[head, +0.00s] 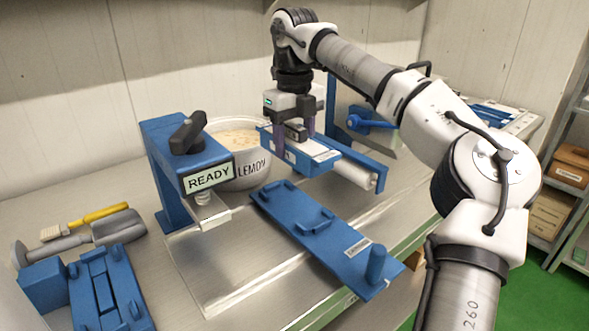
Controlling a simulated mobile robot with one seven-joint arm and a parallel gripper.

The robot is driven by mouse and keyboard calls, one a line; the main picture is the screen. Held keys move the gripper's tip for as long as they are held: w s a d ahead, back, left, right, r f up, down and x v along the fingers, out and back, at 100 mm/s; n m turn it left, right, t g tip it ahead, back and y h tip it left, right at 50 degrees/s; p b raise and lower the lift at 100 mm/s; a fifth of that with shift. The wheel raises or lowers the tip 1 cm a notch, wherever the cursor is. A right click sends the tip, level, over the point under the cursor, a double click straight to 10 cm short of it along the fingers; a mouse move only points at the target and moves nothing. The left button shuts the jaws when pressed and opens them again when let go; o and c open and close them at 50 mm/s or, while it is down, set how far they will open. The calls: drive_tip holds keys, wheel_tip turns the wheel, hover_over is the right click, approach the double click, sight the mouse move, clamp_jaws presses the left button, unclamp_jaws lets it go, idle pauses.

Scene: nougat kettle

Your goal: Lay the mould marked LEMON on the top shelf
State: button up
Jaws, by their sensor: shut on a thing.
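The mould is above the bench, beside the kettle. A small label on its right end is too small to read.
A blue frame with a roller (362,175) is just right of the held mould.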

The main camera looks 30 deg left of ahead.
wheel_tip(320, 180, up, 6)
drive_tip(key=shift+r+p, duration=0.25)
drive_tip(key=shift+p, duration=0.15)
drive_tip(key=shift+r+n+p, duration=0.3)
drive_tip(key=shift+r+p, duration=0.05)
drive_tip(key=shift+p, duration=0.25)
drive_tip(key=shift+r+n+p, duration=0.15)
drive_tip(key=shift+n+p, duration=0.25)
drive_tip(key=shift+p, duration=0.3)
drive_tip(key=n+p, duration=0.4)
drive_tip(key=p, duration=0.2)
drive_tip(key=shift+n, duration=0.3)
drive_tip(key=n+p, duration=0.5)
drive_tip(key=shift+n+p, duration=0.3)
drive_tip(key=shift+p, duration=0.1)
drive_tip(key=n+p, duration=0.2)
drive_tip(key=shift+n, duration=0.3)
drive_tip(key=shift+f+n, duration=0.35)
drive_tip(key=shift+n, duration=1.55)
